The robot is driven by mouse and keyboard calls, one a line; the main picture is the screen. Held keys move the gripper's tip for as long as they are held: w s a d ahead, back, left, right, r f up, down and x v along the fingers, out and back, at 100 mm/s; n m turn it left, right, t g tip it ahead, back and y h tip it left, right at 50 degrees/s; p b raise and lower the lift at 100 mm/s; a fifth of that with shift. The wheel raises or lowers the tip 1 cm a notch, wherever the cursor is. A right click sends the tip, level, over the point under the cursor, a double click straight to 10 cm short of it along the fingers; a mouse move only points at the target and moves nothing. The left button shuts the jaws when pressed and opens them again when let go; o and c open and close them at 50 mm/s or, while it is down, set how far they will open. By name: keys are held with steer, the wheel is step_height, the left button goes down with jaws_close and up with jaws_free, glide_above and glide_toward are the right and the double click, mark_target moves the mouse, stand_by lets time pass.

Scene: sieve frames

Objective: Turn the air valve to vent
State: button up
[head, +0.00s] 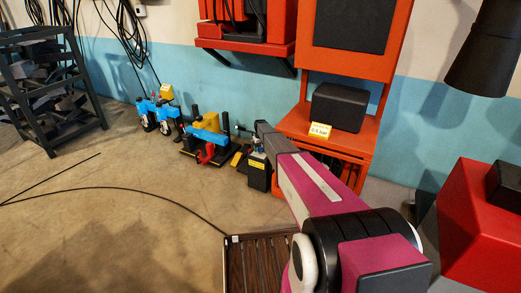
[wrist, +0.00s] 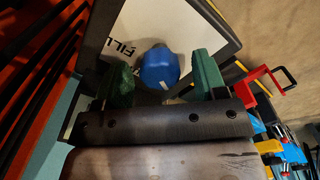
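The air valve's blue knob (wrist: 160,68) stands on a white panel (wrist: 138,22) in the wrist view, with dark lettering reading "FILL" or the start of it beside the knob. My gripper (wrist: 163,82) has its two green fingers on either side of the knob. A gap shows between each finger and the knob, so it looks open and not clamped. In the head view, a small dark box with a yellow label (head: 260,175) sits below the far end of my arm; the fingers there are too small to tell.
An orange stand (head: 298,122) with a black box (head: 338,107) is close to the right. Yellow and black equipment with a red handle (head: 207,152) and blue devices (head: 150,113) stand to the left. A cable (head: 150,190) crosses the otherwise open floor at left.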

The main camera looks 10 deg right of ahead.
step_height(320, 180, up, 11)
stand_by(0.7)
steer(key=shift+f, duration=0.1)
